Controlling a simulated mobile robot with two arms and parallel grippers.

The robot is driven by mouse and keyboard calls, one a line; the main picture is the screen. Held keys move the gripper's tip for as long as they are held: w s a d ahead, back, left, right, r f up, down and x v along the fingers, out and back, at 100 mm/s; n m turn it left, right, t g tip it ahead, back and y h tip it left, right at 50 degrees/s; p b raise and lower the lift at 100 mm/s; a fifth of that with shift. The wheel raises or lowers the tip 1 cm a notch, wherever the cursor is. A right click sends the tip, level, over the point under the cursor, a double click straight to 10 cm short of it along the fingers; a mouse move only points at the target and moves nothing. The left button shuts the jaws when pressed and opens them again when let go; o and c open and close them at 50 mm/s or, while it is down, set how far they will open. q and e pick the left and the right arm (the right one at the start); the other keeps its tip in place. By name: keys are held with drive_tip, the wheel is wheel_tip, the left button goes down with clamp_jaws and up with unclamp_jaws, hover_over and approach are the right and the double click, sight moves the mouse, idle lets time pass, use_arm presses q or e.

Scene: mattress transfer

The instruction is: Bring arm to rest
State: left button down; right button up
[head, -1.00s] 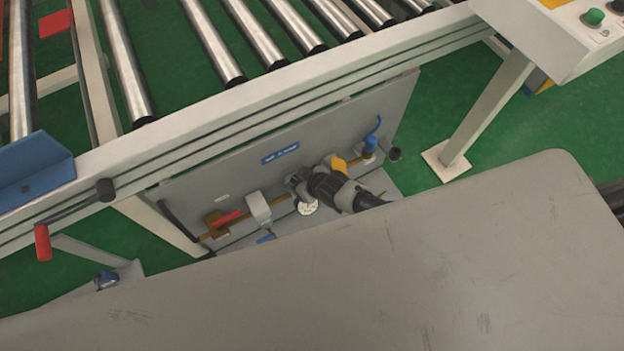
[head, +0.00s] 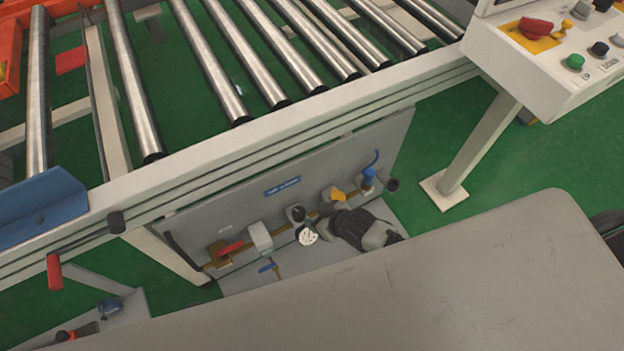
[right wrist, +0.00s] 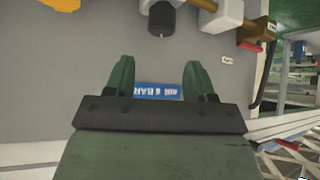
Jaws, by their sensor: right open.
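My right gripper (head: 345,223) is in front of the grey valve panel (head: 235,215), just right of the white gauge (head: 307,235). Its fingers are too small to make out in the head view. In the right wrist view the right gripper (right wrist: 160,78) has two green fingers apart with nothing between them. They point at the panel, with its blue label (right wrist: 158,90) showing upside down between them. A black knob (right wrist: 162,17) stands clear beyond the fingertips; it also shows in the head view (head: 296,213). My left gripper is not in view.
A roller conveyor (head: 225,135) runs above the panel. A yellow handle (head: 337,194), a red handle (head: 231,246) and a blue valve (head: 369,176) sit along the panel's pipe. A control box (head: 555,60) on a white post is at right. Green floor is open beyond the post.

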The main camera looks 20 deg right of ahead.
drive_tip(key=s+d+f+m+g+h+p, duration=0.1)
drive_tip(key=s+d+f+h+p, duration=0.1)
drive_tip(key=s+d+f, duration=0.3)
drive_tip(key=s+d+f+m+g+h+p, duration=0.1)
drive_tip(key=s+d+f+g+p, duration=0.2)
drive_tip(key=s, duration=0.4)
drive_tip(key=s+d+f+m+g+p, duration=0.1)
drive_tip(key=s+f, duration=0.2)
drive_tip(key=s, duration=0.8)
drive_tip(key=s+f+g+h+p, duration=0.1)
drive_tip(key=s+f, duration=0.2)
drive_tip(key=s, duration=0.7)
drive_tip(key=shift+s+d+f+m+g+h+p, duration=0.15)
drive_tip(key=shift+s+d+m+g+h+p, duration=0.15)
drive_tip(key=shift+s+d+m+g+p, duration=0.1)
drive_tip(key=shift+c, duration=1.2)
